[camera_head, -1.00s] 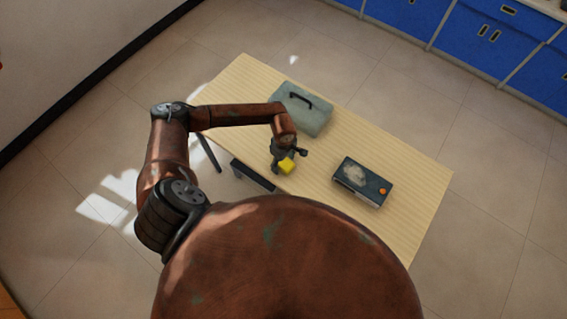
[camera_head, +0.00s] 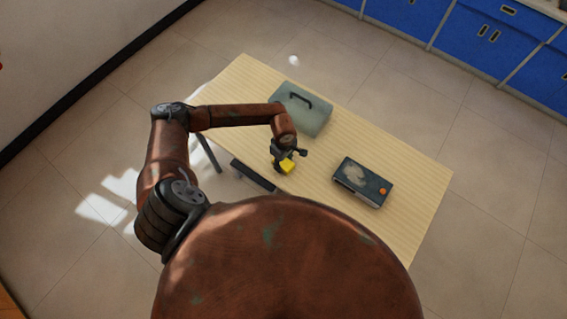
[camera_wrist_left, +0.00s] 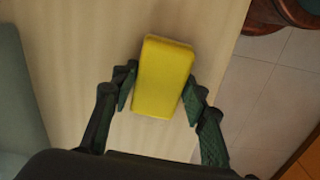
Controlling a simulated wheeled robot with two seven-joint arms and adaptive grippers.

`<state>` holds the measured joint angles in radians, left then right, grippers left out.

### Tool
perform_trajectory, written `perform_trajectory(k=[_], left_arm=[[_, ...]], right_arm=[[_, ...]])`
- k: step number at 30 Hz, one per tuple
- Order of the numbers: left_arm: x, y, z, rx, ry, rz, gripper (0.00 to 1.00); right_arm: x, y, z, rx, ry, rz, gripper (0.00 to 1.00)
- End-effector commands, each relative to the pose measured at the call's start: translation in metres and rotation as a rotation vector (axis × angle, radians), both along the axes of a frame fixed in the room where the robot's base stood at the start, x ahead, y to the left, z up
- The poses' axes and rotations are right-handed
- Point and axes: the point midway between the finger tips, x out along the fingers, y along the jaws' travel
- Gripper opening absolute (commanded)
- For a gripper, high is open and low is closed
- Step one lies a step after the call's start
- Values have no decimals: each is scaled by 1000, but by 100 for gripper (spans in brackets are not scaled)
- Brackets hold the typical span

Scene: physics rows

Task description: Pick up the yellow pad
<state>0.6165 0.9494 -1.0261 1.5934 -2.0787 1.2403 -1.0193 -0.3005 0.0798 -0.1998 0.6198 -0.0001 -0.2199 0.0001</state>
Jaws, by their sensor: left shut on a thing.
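The yellow pad (camera_head: 288,167) is a small yellow block at the near edge of the wooden table. In the left wrist view the yellow pad (camera_wrist_left: 163,76) lies between the two fingers. My left gripper (camera_head: 284,162) is at the pad, and its fingers (camera_wrist_left: 157,92) are closed on the pad's two long sides. I cannot tell whether the pad touches the table. My right gripper is not in view.
The light wooden table (camera_head: 410,180) holds a grey-green case with a black handle (camera_head: 301,110) behind my gripper and a dark box with an orange spot (camera_head: 362,183) to the right. The tabletop between them is clear. Blue cabinets (camera_head: 480,40) stand far back.

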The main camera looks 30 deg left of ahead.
Motion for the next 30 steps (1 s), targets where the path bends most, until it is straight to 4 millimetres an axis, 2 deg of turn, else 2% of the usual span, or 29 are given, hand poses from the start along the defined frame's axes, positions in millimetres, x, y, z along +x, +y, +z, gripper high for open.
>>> perform_trajectory(k=[8,13,21,24,30], left_arm=[[1,0,8,1,-2,-1,18],[1,-1,35,0,-4,-4,18],[-28,-49,95,-3,-5,-7,18],[-42,-72,104,-4,-1,-9,18],[-61,-103,121,-1,-2,-5,18]], right_arm=[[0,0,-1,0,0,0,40],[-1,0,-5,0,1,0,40],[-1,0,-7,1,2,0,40],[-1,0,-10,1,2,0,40],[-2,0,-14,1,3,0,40]])
